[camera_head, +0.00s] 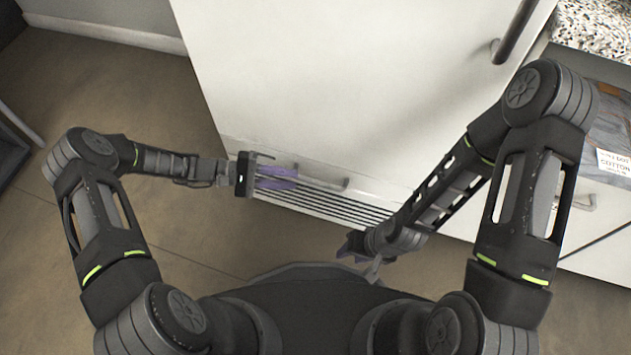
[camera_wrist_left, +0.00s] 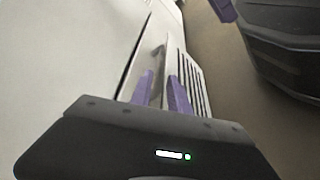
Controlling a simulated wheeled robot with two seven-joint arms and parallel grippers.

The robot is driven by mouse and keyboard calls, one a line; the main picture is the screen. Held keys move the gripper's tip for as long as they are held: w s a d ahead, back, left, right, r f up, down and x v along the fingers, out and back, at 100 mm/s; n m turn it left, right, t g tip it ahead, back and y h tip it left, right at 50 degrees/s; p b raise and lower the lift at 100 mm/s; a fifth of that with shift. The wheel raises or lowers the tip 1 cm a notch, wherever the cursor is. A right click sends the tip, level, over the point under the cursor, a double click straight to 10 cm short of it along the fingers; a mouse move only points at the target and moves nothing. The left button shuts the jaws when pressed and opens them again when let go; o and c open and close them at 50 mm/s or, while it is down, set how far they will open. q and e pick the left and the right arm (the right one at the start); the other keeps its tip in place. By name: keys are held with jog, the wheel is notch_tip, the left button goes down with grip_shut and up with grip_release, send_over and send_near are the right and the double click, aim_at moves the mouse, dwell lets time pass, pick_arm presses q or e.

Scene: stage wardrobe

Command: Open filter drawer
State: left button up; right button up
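The filter drawer (camera_head: 312,171) is a low white front at the bottom of a tall white cabinet, above a dark slatted vent. It looks closed. Its bar handle (camera_head: 333,183) also shows in the left wrist view (camera_wrist_left: 159,58), just beyond the fingertips and roughly in line with the gap between them. My left gripper (camera_head: 287,178) has purple fingers that stand apart with nothing visible between them. In the head view they overlap the handle's left end; contact cannot be told. My right gripper (camera_head: 352,249) is low in front of the vent, its finger gap unclear.
The tall cabinet door (camera_head: 330,75) has a dark vertical handle (camera_head: 513,35) at upper right. A drawer unit with a handle (camera_head: 584,203) stands to the right, with a labelled grey package (camera_head: 610,130) on it. The brown floor (camera_head: 130,75) is open at left.

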aim_at(315, 181)
pick_arm(q)
jog(key=shift+b+x, duration=0.6)
jog(key=shift+x, duration=3.35)
grip_shut()
